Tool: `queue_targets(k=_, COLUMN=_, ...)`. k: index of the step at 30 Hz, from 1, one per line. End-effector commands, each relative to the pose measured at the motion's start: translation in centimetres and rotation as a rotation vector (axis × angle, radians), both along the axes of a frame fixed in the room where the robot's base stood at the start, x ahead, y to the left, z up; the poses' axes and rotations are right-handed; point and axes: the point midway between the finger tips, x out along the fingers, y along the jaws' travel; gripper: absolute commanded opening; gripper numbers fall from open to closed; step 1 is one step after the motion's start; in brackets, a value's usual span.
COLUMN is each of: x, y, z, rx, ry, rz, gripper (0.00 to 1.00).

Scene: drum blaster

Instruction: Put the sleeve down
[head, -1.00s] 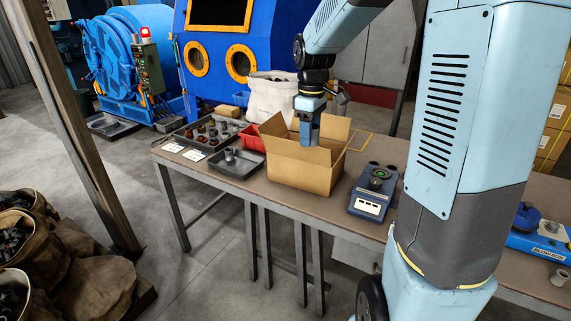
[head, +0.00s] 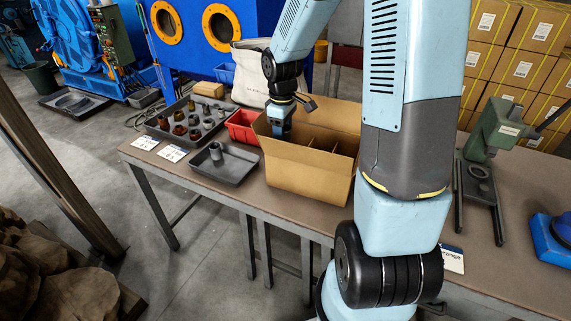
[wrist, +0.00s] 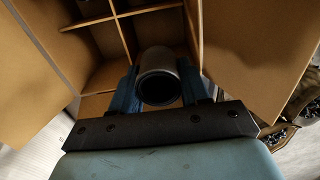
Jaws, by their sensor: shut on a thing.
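My gripper (wrist: 160,92) is shut on a grey metal sleeve (wrist: 158,64), a hollow cylinder seen nearly end-on between the two blue fingers in the wrist view. Below the sleeve in that view is an open cardboard box (wrist: 240,45) with thin dividers making compartments. In the head view my gripper (head: 281,128) reaches down into the left part of the open box (head: 300,174). The box wall and flaps hide the fingertips and the sleeve there. I cannot tell whether the sleeve touches the box floor.
A dark tray (head: 238,170) with one grey sleeve (head: 215,152) lies left of the box. Behind it are a red bin (head: 241,128) and a compartment tray (head: 158,131) of several parts. A green press (head: 495,130) stands right.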

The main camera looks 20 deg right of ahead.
Motion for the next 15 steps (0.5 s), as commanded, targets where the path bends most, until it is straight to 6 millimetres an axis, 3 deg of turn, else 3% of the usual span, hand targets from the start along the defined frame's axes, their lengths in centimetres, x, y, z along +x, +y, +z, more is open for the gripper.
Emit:
queue_targets(k=7, x=-0.1, y=-1.0, z=-4.2, rx=0.000, ry=0.004, rz=-0.020, gripper=0.05)
queue_targets(k=15, x=0.0, y=-1.4, z=-5.9, rx=0.000, ry=0.001, rz=-0.026, gripper=0.05)
